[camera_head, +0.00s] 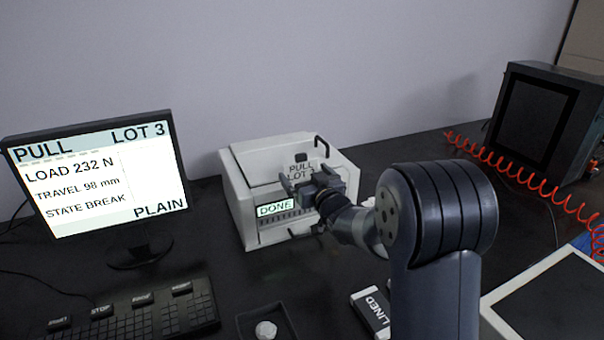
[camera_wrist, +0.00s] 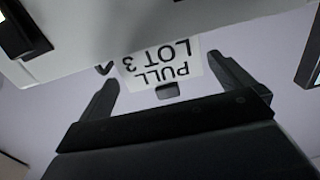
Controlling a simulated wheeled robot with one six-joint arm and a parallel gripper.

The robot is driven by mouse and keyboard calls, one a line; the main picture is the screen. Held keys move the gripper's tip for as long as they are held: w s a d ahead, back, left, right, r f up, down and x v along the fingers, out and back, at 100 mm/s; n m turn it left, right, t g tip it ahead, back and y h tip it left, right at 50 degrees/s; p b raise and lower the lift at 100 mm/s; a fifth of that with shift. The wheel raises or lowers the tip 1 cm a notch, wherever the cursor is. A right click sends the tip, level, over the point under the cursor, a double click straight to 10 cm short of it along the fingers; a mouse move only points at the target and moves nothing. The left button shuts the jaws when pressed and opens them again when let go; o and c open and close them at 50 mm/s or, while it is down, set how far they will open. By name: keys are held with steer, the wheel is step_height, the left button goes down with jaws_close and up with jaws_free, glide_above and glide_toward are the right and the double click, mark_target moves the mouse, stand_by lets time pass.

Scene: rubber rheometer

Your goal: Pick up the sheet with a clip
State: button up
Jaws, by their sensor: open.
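A small white sheet marked PULL LOT 3 (camera_head: 300,171) shows at the top of the white machine (camera_head: 243,208) in the head view, with a dark clip (camera_head: 301,157) at its upper edge. In the wrist view the sheet (camera_wrist: 165,62) appears upside down, with the dark clip (camera_wrist: 168,91) at its edge nearest my gripper. My gripper (camera_wrist: 163,72) is open, one finger on each side of the sheet and clip as pictured; contact cannot be told. In the head view my gripper (camera_head: 306,182) is in front of the machine's top and hides the sheet's lower part.
A monitor (camera_head: 100,175) and keyboard (camera_head: 150,318) are at left. A dark tray (camera_head: 247,321) holding a white lump and a LINED box (camera_head: 372,312) lie in front. A red coiled hose (camera_head: 520,178) and dark cabinet (camera_head: 540,125) are at right.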

mark_target(301, 168)
steer(key=shift+p+x, duration=0.7)
steer(key=shift+x, duration=1.9)
steer(key=shift+r, duration=0.1)
steer(key=shift+c, duration=0.2)
steer(key=c, duration=0.9)
